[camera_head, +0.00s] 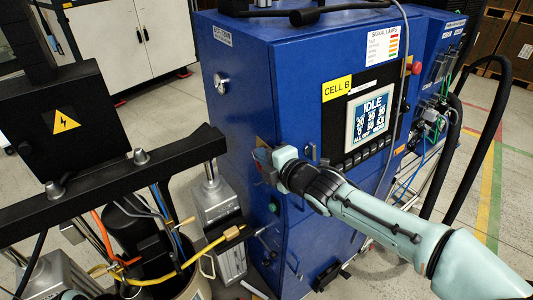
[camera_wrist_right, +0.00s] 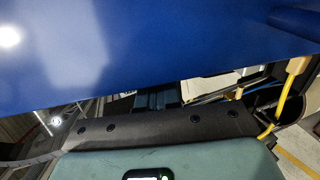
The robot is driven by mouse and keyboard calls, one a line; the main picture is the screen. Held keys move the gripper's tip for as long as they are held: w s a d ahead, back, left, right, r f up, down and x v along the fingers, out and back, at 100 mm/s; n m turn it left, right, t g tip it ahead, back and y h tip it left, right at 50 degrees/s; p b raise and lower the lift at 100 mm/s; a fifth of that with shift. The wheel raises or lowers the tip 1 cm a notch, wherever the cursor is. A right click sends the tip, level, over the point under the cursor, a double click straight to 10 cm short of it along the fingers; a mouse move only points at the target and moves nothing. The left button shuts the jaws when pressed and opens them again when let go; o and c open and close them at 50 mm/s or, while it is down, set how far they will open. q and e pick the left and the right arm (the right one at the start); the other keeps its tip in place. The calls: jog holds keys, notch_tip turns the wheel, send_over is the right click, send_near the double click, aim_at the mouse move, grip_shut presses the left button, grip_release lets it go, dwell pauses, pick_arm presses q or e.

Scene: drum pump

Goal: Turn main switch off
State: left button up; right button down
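The blue cabinet (camera_head: 245,110) carries the controls on its left side face and front. A small red and yellow part (camera_head: 262,157), likely the main switch, shows on the side face beside the tip of my right gripper (camera_head: 272,160). The gripper covers most of it, so its handle position and whether I touch it are hidden. My right arm reaches across the cabinet front from the lower right. The right wrist view shows the blue panel (camera_wrist_right: 150,50) very close, with the fingers hidden. My left gripper is not seen.
A green button (camera_head: 272,207) sits below the right gripper. A screen reading IDLE (camera_head: 370,115) and a red button (camera_head: 415,68) are on the front. A black bar frame (camera_head: 100,170), a drum with hoses (camera_head: 185,270) and yellow tubing stand close at left.

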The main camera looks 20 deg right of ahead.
jog(key=shift+r, duration=0.15)
jog(key=shift+w+a+r, duration=0.1)
jog(key=shift+w+r, duration=0.05)
jog(key=shift+w, duration=0.2)
dwell(0.3)
jog(key=shift+r, duration=0.1)
dwell(0.3)
